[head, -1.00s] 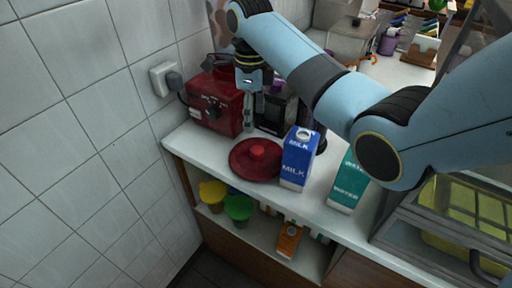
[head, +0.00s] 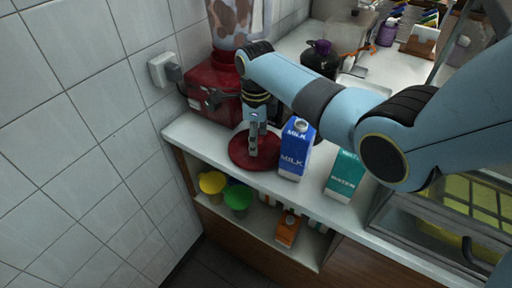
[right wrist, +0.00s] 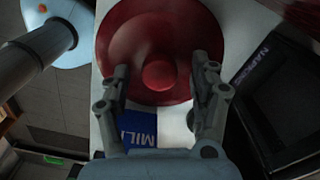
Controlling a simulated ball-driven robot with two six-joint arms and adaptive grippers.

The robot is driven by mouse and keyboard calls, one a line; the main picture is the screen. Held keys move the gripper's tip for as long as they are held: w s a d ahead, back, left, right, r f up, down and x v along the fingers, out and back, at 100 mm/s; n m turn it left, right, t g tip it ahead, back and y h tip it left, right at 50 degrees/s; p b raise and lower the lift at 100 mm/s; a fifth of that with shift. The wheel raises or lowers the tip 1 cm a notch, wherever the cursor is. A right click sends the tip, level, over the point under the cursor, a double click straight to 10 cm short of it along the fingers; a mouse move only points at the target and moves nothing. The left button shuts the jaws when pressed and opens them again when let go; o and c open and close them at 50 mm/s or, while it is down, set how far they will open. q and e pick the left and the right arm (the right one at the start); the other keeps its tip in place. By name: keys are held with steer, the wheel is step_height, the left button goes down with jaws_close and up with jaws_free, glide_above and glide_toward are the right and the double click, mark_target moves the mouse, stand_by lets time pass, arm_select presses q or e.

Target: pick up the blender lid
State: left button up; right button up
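The blender lid (head: 240,158) is a round dark red disc with a raised knob, lying flat on the white counter left of the blue milk carton. In the right wrist view the lid (right wrist: 125,38) fills the upper middle, with its knob (right wrist: 158,75) near the space between my fingertips. My right gripper (head: 253,146) points down over the lid and hides its knob in the head view. In the right wrist view my right gripper (right wrist: 160,68) is open, one finger on each side of the knob, with gaps visible. My left gripper is not in view.
The blue milk carton (head: 295,158) stands close to the lid's right, and a teal water carton (head: 345,176) stands beyond it. The red blender base (head: 205,82) is behind the lid. A shelf below holds yellow and green cups (head: 237,199). The counter's front edge is near the lid.

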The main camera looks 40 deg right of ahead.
steer(key=c, duration=1.2)
steer(key=shift+r, duration=0.15)
